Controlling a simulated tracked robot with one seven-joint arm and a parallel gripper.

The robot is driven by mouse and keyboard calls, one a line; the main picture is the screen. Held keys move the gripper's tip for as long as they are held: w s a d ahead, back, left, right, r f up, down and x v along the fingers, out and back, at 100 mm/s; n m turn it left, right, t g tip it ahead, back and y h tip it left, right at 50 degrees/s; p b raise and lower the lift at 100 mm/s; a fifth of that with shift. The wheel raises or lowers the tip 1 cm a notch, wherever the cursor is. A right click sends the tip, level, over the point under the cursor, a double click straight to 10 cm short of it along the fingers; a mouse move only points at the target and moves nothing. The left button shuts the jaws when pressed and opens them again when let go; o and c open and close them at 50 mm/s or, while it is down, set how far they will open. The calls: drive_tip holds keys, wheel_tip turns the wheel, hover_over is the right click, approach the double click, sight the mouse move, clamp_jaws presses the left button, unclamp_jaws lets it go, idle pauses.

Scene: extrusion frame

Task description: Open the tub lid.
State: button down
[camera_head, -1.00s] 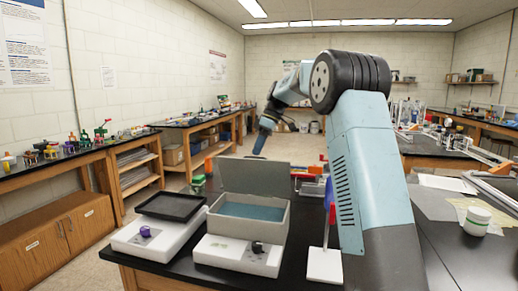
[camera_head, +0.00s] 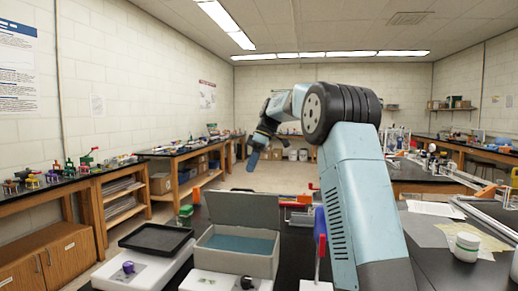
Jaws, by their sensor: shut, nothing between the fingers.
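A grey tub (camera_head: 232,262) with a blue-green inside stands on the front black bench. Its grey lid (camera_head: 242,209) is raised at the back edge and stands nearly upright, so the tub is open. My gripper (camera_head: 252,161) shows small, beyond and above the raised lid, pointing down. Its blue fingers are together and hold nothing. It appears clear of the lid and the tub. My arm reaches to it from the right.
Left of the tub is a white box with a black tray (camera_head: 156,238) and a purple knob (camera_head: 128,267). A red-and-blue upright piece (camera_head: 319,238) stands close on the right. A white jar (camera_head: 467,246) is at far right. Side benches hold small parts.

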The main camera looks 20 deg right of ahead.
drive_tip(key=s+v, duration=0.1)
drive_tip(key=v, duration=0.6)
drive_tip(key=s+a+m+t+h, duration=0.2)
drive_tip(key=s+m, duration=0.2)
drive_tip(key=s, duration=0.7)
drive_tip(key=s+a+m+t+h, duration=0.1)
drive_tip(key=s+a+m, duration=0.15)
drive_tip(key=s, duration=0.75)
drive_tip(key=s+d+f+m+t+h, duration=0.1)
drive_tip(key=s+f+m+t, duration=0.1)
drive_tip(key=s+f, duration=0.5)
drive_tip(key=s+d+f+m+t+h, duration=0.1)
drive_tip(key=s+f+m, duration=0.4)
drive_tip(key=s, duration=1)
wheel_tip(320, 180, down, 2)
drive_tip(key=shift+s+d+f+t, duration=0.2)
drive_tip(key=shift+s+d+t, duration=0.2)
drive_tip(key=shift+d, duration=0.25)
